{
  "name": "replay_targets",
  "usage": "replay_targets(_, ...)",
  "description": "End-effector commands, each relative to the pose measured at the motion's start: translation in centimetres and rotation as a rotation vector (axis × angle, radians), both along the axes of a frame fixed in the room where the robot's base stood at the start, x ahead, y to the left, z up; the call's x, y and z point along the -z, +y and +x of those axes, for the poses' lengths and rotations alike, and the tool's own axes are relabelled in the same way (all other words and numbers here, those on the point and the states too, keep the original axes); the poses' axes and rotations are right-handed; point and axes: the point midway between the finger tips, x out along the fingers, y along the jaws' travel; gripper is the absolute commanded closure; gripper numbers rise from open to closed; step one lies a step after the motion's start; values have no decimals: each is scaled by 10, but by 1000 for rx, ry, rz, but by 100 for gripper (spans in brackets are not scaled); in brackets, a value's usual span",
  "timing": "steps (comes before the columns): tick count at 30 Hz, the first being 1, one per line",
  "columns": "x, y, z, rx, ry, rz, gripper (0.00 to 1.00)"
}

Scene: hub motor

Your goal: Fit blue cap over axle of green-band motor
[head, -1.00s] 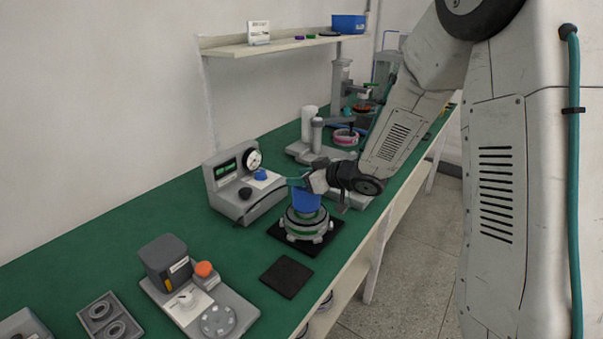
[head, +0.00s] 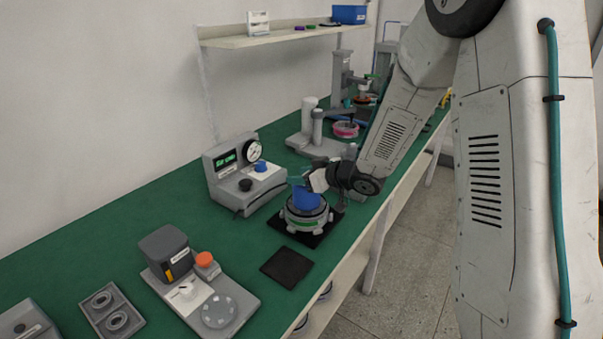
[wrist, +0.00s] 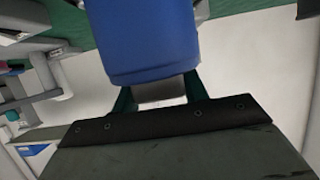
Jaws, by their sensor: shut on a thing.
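The blue cap (head: 307,198) is held in my gripper (head: 302,183), directly above the middle of the green-band motor (head: 304,222). In the wrist view the cap (wrist: 148,35) fills the top centre, between the two teal fingers (wrist: 158,92). The motor is a round grey part with a green band and small feet, sitting on a black mat (head: 319,234). The cap's lower edge is at or just above the motor's top. I cannot tell whether it touches. The axle is hidden by the cap.
A grey gauge box (head: 243,175) with a dial stands left of the motor. A bare black mat (head: 287,267) lies in front. A grey station with an orange knob (head: 204,259) is at front left. A grey press stand (head: 311,130) is behind.

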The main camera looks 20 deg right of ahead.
Motion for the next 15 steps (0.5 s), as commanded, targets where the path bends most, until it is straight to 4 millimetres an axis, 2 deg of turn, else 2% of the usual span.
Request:
replay_targets(3, 0, 0, 0, 0, -1, 1, 83)
replay_targets(4, 0, 0, 0, 0, -1, 1, 51)
replay_targets(6, 0, 0, 0, 0, 0, 0, 32)
replay_targets(15, -1, -1, -1, 1, 0, 0, 31)
